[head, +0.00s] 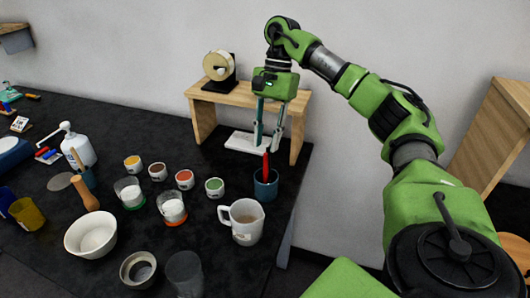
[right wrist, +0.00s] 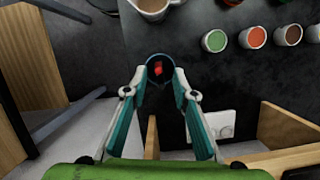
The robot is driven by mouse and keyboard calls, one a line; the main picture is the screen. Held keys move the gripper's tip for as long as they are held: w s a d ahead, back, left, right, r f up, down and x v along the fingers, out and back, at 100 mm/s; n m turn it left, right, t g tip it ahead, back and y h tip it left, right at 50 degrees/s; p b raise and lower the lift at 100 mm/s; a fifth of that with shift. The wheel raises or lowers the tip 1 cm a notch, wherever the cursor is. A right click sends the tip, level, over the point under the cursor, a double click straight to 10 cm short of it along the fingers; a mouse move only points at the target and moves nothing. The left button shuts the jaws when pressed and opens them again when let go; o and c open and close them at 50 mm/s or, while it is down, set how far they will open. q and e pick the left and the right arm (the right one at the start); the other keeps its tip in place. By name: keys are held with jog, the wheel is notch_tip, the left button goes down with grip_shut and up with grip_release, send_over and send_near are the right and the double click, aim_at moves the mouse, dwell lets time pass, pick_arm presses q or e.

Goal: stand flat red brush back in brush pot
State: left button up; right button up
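The flat red brush (head: 265,163) stands nearly upright in the dark teal brush pot (head: 266,188), near the right end of the black table. In the right wrist view the brush (right wrist: 157,68) shows as a small red shape inside the round mouth of the pot (right wrist: 150,80). My right gripper (head: 265,146) is open, its two fingers spread and pointing down, and nothing shows between them. It hangs above and behind the pot, in front of the wooden stand. In the right wrist view the open fingertips (right wrist: 160,77) frame the pot. My left gripper is out of view.
A wooden stand (head: 200,110) with a tape roll (head: 218,66) rises behind the pot, a white tray (head: 236,143) beneath. The table's right edge is close.

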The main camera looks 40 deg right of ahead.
jog(key=p+v, duration=0.3)
jog(key=v, duration=0.4)
jog(key=shift+r, duration=0.2)
dwell(2.1)
